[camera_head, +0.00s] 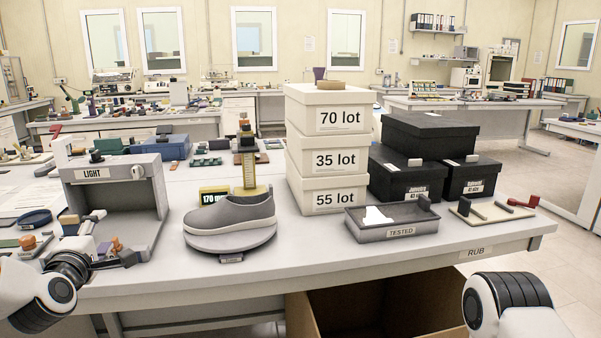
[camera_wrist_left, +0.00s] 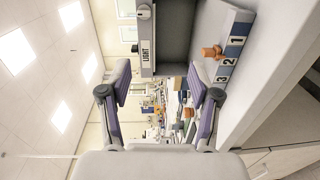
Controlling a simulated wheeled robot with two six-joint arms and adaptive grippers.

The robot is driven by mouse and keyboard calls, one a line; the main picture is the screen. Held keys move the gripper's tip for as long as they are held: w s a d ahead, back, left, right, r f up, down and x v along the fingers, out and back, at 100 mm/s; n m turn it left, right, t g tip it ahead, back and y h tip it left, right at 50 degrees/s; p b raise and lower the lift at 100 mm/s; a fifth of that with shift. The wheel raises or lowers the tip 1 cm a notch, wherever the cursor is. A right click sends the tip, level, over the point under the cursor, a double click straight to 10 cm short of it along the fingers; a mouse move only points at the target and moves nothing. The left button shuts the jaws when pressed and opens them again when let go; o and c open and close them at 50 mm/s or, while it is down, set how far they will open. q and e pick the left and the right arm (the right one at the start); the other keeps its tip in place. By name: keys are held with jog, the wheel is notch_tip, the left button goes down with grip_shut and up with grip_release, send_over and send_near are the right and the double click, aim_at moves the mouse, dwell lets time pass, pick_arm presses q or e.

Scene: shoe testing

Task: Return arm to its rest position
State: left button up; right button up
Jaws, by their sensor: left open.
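My left gripper (camera_head: 114,236) is at the lower left in the head view, at the table's front edge beside the light box (camera_head: 112,171). Its two fingers stand apart. In the left wrist view the left gripper (camera_wrist_left: 159,93) is also open, with nothing between its fingers. The light box shows ahead of it there, with an orange knob (camera_wrist_left: 212,52) by a numbered strip. Only a white and black link of my right arm shows at the lower right; the right gripper is out of view.
A grey shoe (camera_head: 230,212) rests on a round stand. White lot boxes (camera_head: 328,157) are stacked behind. A tray marked TESTED (camera_head: 392,231), black boxes (camera_head: 430,137) and a rub board (camera_head: 492,211) stand to the right. An open cardboard box (camera_head: 297,312) is below the table.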

pick_arm(q)
jog(key=s+d+f+m+g+h+p, duration=0.1)
jog(key=s+d+f+m+g, duration=0.15)
jog(key=f, duration=0.75)
jog(key=s+d+f+m+g+h+p, duration=0.1)
jog(key=s+d+f+m+g, duration=0.2)
jog(key=f, duration=0.6)
jog(key=s+d+f+m+g+h+p, duration=0.1)
jog(key=s+d+f+g+p, duration=0.2)
jog(key=f, duration=0.7)
jog(key=s+d+f+m+g, duration=0.2)
jog(key=s+f+m+g, duration=0.1)
jog(key=s, duration=0.5)
jog(key=s+d+f+m+g, duration=0.2)
jog(key=s+m, duration=0.4)
jog(key=s, duration=0.3)
jog(key=s+d+f+m+g+h, duration=0.1)
jog(key=s+d+f+m+g, duration=0.2)
jog(key=s+f, duration=0.3)
jog(key=s+m, duration=0.1)
jog(key=s, duration=0.2)
jog(key=shift+s+d+f+g, duration=0.25)
jog(key=shift+d+f+g, duration=0.05)
jog(key=shift+d+g, duration=0.1)
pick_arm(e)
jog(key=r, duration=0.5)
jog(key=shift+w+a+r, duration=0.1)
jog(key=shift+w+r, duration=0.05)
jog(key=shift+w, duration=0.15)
